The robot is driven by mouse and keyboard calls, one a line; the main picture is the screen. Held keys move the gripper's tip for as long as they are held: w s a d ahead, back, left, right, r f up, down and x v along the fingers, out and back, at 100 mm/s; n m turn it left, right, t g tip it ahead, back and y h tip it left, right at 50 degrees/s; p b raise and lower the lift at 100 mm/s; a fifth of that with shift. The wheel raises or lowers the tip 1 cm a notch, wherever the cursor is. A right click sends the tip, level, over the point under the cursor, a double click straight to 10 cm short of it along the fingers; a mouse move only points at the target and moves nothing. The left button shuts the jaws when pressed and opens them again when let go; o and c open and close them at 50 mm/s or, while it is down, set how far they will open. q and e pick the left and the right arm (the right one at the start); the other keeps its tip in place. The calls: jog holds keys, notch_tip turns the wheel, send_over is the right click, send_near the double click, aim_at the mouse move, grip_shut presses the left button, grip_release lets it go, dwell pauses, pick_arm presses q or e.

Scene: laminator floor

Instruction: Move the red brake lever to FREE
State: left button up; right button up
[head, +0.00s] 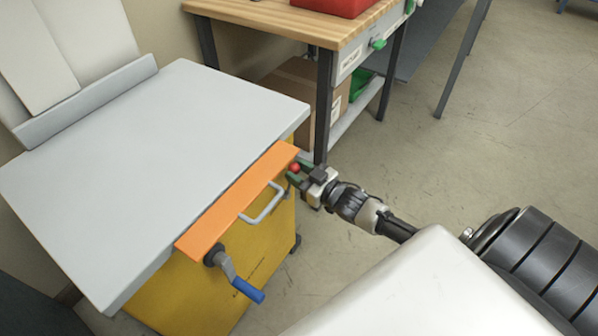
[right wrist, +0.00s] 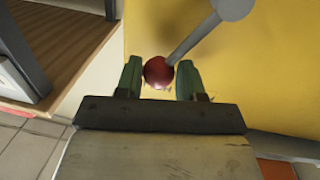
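The brake lever shows as a red ball knob (head: 294,168) on the far right end of the yellow cart (head: 185,296). In the right wrist view the red knob (right wrist: 158,72) sits on a grey rod (right wrist: 193,40) that runs up and right to a round grey pivot (right wrist: 233,7). My right gripper (head: 299,172) is at the knob. No FREE marking is readable. My left gripper is not in view.
The cart has a light grey top (head: 150,150), an orange strip (head: 238,200), a grey handle (head: 265,204) and a blue-handled crank (head: 247,290). A wooden-topped bench (head: 270,20) with a carton (head: 300,90) beneath stands behind. Floor to the right is mostly clear.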

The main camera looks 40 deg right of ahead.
grip_shut()
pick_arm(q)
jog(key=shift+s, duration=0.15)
pick_arm(e)
jog(key=shift+s+a+r+n+p, duration=0.1)
jog(key=shift+r+n+p, duration=0.1)
jog(key=shift+n+p, duration=0.15)
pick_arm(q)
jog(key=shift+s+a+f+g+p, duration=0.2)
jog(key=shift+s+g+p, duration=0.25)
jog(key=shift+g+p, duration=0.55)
pick_arm(e)
jog(key=s+a+n, duration=0.2)
jog(key=a+n, duration=0.3)
jog(key=n, duration=0.4)
jog(key=shift+s+a+f+n+t+y, duration=0.2)
jog(key=shift+a+n+t+y, duration=0.1)
jog(key=shift+a+n+y, duration=0.1)
